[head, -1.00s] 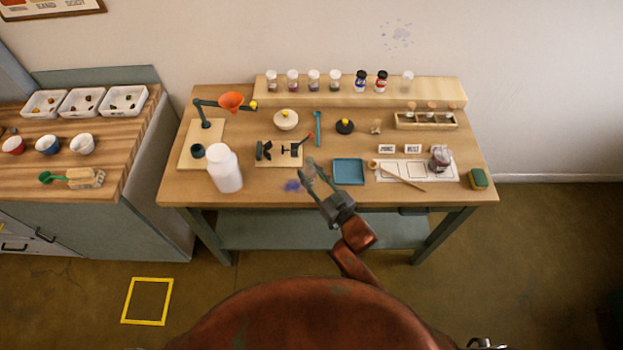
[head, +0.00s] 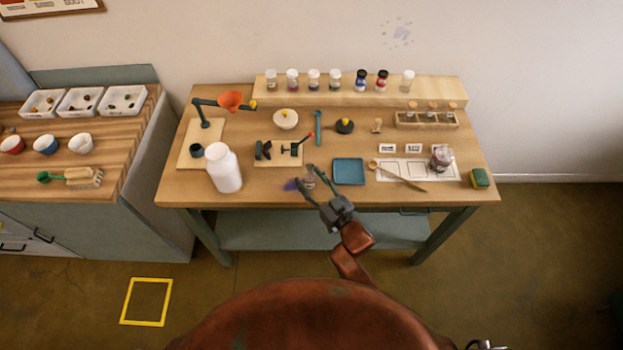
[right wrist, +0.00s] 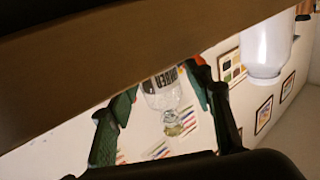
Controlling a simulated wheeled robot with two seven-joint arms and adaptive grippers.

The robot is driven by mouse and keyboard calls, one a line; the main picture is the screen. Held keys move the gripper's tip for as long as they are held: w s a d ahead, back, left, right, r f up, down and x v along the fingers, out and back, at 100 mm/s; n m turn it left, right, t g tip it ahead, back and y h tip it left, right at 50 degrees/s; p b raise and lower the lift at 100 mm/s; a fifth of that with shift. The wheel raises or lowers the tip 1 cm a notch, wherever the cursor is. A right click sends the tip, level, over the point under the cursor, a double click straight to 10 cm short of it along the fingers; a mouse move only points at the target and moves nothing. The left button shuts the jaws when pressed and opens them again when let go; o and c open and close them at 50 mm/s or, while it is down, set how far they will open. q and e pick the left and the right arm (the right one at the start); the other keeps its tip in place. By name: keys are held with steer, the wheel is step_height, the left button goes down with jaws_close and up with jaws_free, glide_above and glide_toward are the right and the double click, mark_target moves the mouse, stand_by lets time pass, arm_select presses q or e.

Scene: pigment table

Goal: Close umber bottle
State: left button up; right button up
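The umber bottle (right wrist: 165,95) is a small clear glass bottle with a dark-lettered label, upside down in the right wrist view. In the head view a small, blurred shape that seems to be this bottle (head: 310,182) is between the fingers of my right gripper (head: 305,175), near the table's front edge. The right gripper's green-padded fingers (right wrist: 160,100) are spread on both sides of the bottle, with gaps visible. I cannot tell whether the bottle's mouth is covered. A small tan stopper-like piece (head: 377,125) stands on the table. My left gripper is out of view.
A blue tray (head: 348,171) lies just right of the gripper.

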steer(key=shift+s+d+r, duration=0.1)
steer(key=shift+r, duration=0.05)
steer(key=v, duration=1.1)
steer(key=shift+s+d+p, duration=0.25)
steer(key=shift+s+p, duration=0.05)
steer(key=shift+p, duration=0.1)
